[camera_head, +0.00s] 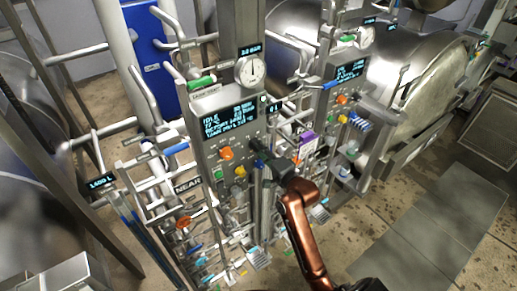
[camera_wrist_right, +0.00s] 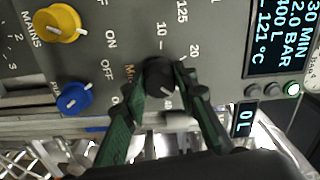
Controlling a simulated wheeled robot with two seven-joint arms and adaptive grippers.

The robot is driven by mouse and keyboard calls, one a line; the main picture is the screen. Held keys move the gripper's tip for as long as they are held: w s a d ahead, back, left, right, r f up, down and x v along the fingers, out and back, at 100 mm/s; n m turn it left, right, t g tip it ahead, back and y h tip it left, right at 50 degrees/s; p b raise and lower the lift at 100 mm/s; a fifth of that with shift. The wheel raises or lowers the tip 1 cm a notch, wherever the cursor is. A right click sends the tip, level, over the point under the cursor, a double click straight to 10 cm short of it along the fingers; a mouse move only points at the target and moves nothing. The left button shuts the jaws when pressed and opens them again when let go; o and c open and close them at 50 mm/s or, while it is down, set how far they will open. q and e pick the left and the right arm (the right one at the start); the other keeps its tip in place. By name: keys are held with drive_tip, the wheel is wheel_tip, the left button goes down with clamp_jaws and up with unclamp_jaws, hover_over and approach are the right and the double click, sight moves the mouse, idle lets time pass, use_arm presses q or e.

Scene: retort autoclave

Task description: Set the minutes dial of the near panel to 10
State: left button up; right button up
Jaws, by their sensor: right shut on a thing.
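The gripper hides the knob in the head view. My left gripper is out of view.
A yellow knob (camera_wrist_right: 57,24) and a blue knob (camera_wrist_right: 74,98) sit beside the dial. A lit display (camera_wrist_right: 278,38) and small buttons are on the panel too. Pipes and valves crowd the left and below. Open floor (camera_head: 430,215) lies at the right.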

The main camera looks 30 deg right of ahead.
drive_tip(key=n, duration=1.2)
drive_tip(key=shift+n, duration=0.4)
drive_tip(key=n, duration=1.2)
drive_tip(key=shift+a, duration=0.1)
drive_tip(key=shift+n, duration=0.3)
drive_tip(key=o, duration=1.2)
drive_tip(key=shift+c, duration=0.2)
